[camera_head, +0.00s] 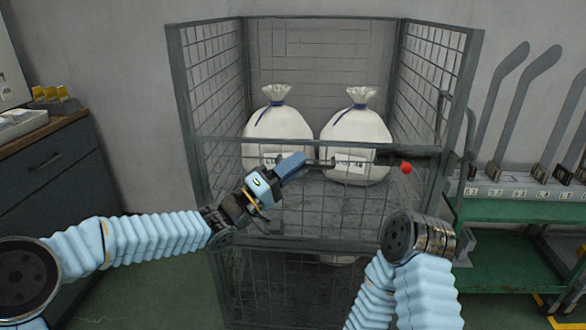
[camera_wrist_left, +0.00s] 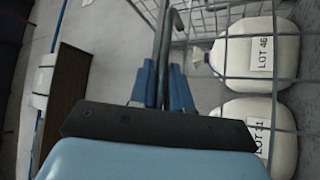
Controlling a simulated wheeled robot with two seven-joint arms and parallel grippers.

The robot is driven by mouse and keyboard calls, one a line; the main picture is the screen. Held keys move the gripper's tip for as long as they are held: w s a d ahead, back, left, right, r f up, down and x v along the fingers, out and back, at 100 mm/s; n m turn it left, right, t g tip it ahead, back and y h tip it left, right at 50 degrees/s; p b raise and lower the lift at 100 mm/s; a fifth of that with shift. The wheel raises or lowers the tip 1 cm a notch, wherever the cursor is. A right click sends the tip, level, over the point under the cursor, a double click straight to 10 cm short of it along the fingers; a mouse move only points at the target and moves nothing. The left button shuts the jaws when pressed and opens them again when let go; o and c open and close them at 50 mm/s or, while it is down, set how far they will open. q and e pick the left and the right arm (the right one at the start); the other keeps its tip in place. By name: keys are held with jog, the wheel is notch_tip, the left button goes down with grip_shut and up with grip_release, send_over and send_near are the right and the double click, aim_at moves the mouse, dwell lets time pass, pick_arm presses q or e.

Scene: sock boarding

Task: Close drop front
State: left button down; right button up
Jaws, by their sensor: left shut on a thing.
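The drop front (camera_head: 300,215) is the wire-mesh panel with a dark frame on the cage's front; it stands roughly upright in the head view. Whether its edge is flush with the posts I cannot tell. My left gripper (camera_head: 291,167) is shut on the dark handle (camera_head: 322,163) at the panel's upper part. The left wrist view shows the handle bar (camera_wrist_left: 164,45) running up between the blue fingertips (camera_wrist_left: 160,85). A red knob (camera_head: 405,167) on a dark fitting is at the panel's right. My right arm's link is in front at lower right; its gripper does not show.
Two tied white sacks (camera_head: 277,128) (camera_head: 357,140) with lot labels stand inside the cage (camera_head: 182,100). A green rack (camera_head: 510,210) with grey sock boards (camera_head: 535,85) is close on the right. A dark cabinet (camera_head: 55,170) is on the left, with floor between.

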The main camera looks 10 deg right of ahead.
pick_arm(q)
jog(key=shift+w+r, duration=0.15)
jog(key=shift+w, duration=0.05)
dwell(0.3)
jog(key=c, duration=1.2)
grip_release()
jog(key=shift+a+f, duration=0.1)
jog(key=shift+f, duration=0.2)
jog(key=b+v, duration=0.2)
jog(key=v, duration=1.1)
jog(key=shift+s+a, duration=0.2)
jog(key=shift+a, duration=0.05)
jog(key=shift+r, duration=0.15)
